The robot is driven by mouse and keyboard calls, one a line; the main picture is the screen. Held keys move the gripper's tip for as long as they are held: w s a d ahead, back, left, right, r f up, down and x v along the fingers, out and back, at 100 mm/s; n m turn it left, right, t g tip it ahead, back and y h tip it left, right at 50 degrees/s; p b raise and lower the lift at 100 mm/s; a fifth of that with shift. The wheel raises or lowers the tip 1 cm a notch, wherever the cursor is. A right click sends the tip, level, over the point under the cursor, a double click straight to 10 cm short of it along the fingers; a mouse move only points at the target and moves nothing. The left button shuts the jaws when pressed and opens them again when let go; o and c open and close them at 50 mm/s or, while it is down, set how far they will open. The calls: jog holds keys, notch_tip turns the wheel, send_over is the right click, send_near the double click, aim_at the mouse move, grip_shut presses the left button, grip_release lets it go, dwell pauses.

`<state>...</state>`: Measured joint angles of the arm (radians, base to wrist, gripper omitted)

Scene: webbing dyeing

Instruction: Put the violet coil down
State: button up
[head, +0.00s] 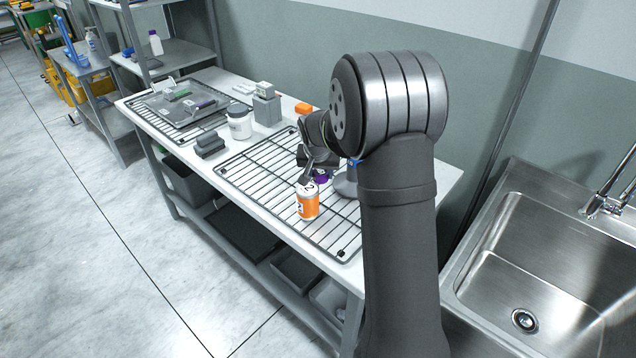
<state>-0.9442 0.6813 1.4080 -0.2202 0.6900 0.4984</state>
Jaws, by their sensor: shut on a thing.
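The violet coil (321,177) shows as a small patch at my gripper (316,174), above or on the black wire rack (262,192) on the white table. My gripper points down and is shut on the coil. My fingers and wrist hide part of the coil. I cannot tell whether the coil touches the rack.
An orange and white can (308,205) stands on the rack just in front of my gripper. A grey round-based thing (345,184) is close on the right, partly behind my arm. The rack's left part is clear.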

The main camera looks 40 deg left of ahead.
aim_at(317, 177)
jog(key=shift+s+a+f, duration=0.15)
jog(key=shift+a+f, duration=0.2)
jog(key=shift+f, duration=1.85)
jog(key=shift+f, duration=0.1)
jog(key=o, duration=1)
jog(key=shift+c, duration=0.2)
jog(key=shift+r, duration=0.35)
jog(key=v, duration=1.1)
jog(key=shift+o, duration=0.6)
jog(key=shift+s+d+r, duration=0.1)
jog(key=shift+r, duration=0.15)
